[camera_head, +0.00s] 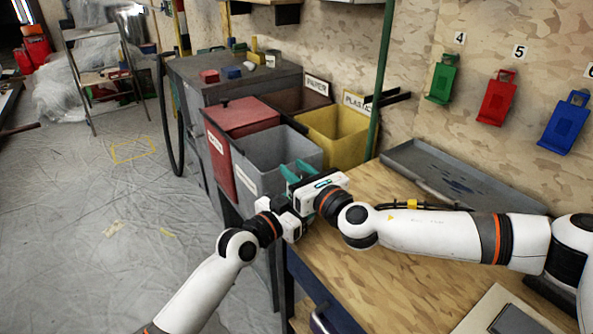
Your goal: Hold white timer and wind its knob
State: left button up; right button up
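My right gripper (297,171) is at the picture's middle, above the left end of the workbench, by the grey bin. Its white body carries a teal mark, and its two teal fingers look spread apart with nothing clearly between them. My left gripper (297,223) is just below and left of it, close to the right gripper's body. Its fingers are small and partly hidden, so I cannot tell whether it is open or shut. I cannot make out the white timer or its knob; white gripper parts crowd this spot.
The wooden workbench (388,280) bears a grey metal tray (425,172) at the back. Grey (262,172), red (240,115) and yellow (345,125) bins stand behind my grippers. A green pole (382,75) rises beside them. Sheeted floor (90,220) lies open at left.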

jog(key=shift+c, duration=0.8)
jog(key=shift+m+h, duration=0.3)
jog(key=shift+t+h, duration=0.3)
jog(key=shift+w+d+m+t+h, duration=0.15)
jog(key=shift+m+t+h, duration=0.3)
jog(key=shift+m+h, duration=0.7)
jog(key=shift+d+m+t+h, duration=0.2)
jog(key=shift+m+t+h, duration=0.35)
jog(key=shift+h, duration=0.95)
jog(key=shift+w+d+m+t+h, duration=0.15)
jog(key=shift+m+t+h, duration=0.15)
jog(key=shift+m+h, duration=0.95)
jog(key=shift+s, duration=0.1)
jog(key=o, duration=1)
